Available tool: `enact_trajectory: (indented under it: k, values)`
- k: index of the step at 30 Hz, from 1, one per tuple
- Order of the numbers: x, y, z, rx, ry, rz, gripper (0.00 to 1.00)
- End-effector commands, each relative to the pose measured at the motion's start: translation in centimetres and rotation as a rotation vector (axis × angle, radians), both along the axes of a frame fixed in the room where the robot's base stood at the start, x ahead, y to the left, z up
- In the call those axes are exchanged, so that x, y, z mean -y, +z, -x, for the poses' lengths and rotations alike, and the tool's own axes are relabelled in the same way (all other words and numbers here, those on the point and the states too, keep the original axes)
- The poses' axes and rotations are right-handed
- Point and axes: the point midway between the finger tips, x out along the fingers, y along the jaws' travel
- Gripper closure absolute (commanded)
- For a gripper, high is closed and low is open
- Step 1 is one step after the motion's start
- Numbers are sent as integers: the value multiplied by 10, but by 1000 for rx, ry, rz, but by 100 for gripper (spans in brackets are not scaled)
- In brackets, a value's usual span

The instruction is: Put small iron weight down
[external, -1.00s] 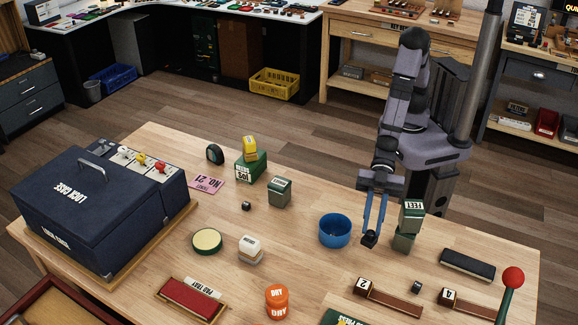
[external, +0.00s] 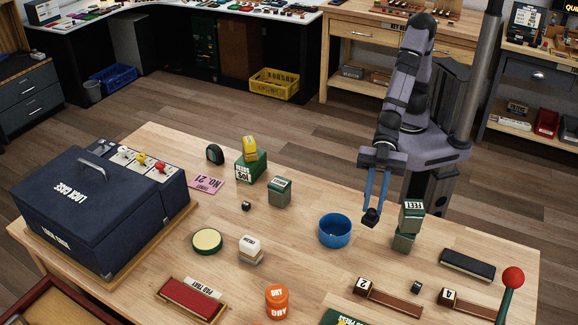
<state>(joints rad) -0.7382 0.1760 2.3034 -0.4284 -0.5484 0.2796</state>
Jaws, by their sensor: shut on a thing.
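My gripper (external: 373,203) has two blue fingers pointing down. It is shut on a small dark iron weight (external: 371,217). The weight hangs at the fingertips, between the blue bowl (external: 335,232) and the stacked green FEET boxes (external: 411,217). It appears to be above the wooden table (external: 310,275), though its exact height is hard to tell. Fine detail of the weight is too small to see.
Similar small dark cubes lie near the middle left (external: 246,206) and near the front right (external: 416,287). A black-topped pad (external: 467,264) and a red-knobbed lever (external: 512,279) are at right. Bare tabletop lies in front of the bowl.

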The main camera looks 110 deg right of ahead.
Motion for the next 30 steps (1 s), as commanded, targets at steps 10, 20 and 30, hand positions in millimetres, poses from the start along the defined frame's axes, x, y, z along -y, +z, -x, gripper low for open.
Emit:
enact_trajectory:
  k: [10, 20, 30]
  values:
    - [39, -99, -61, 0, -124, 0, 100]
    - [27, -84, -146, 7, -158, -4, 100]
    - [23, -70, -157, 1, -187, -2, 100]
